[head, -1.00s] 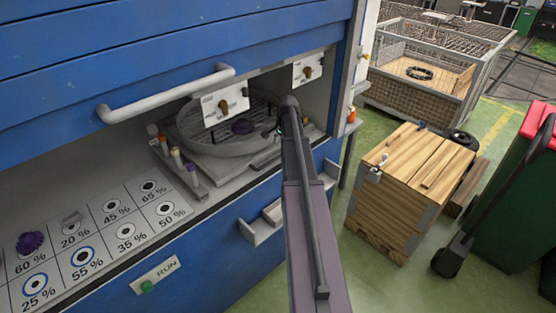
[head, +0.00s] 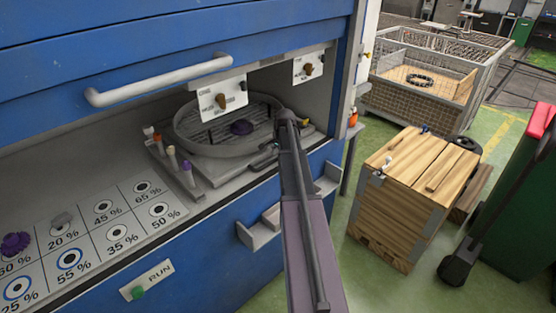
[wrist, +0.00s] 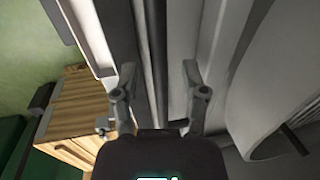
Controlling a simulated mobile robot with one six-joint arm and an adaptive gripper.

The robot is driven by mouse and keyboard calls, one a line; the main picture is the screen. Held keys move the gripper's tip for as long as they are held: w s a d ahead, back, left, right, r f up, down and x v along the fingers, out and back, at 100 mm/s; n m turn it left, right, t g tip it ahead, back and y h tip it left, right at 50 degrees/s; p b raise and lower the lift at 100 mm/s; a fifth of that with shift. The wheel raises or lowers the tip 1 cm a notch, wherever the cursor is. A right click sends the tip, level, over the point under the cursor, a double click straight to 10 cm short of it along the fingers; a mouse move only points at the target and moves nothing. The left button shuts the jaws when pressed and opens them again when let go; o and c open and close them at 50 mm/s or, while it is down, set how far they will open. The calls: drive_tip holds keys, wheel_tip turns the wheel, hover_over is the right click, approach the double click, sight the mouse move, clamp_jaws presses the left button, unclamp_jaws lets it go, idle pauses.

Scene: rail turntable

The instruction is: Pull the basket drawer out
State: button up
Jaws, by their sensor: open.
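The basket drawer (head: 207,173) is a grey sliding base inside the blue cabinet's opening, carrying a round wire basket with a pale rim (head: 183,139). A large curved grey surface fills the right of that view.
A raised blue shutter with a white handle (head: 160,80) hangs above the opening. A percentage board (head: 120,235) lies at left and vials (head: 187,173) stand beside the drawer. Grey brackets (head: 245,237) jut from the front. A wooden crate (head: 405,200) stands right, with green floor between.

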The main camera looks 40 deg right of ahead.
drive_tip(key=shift+f, duration=0.15)
clamp_jaws()
idle(0.4)
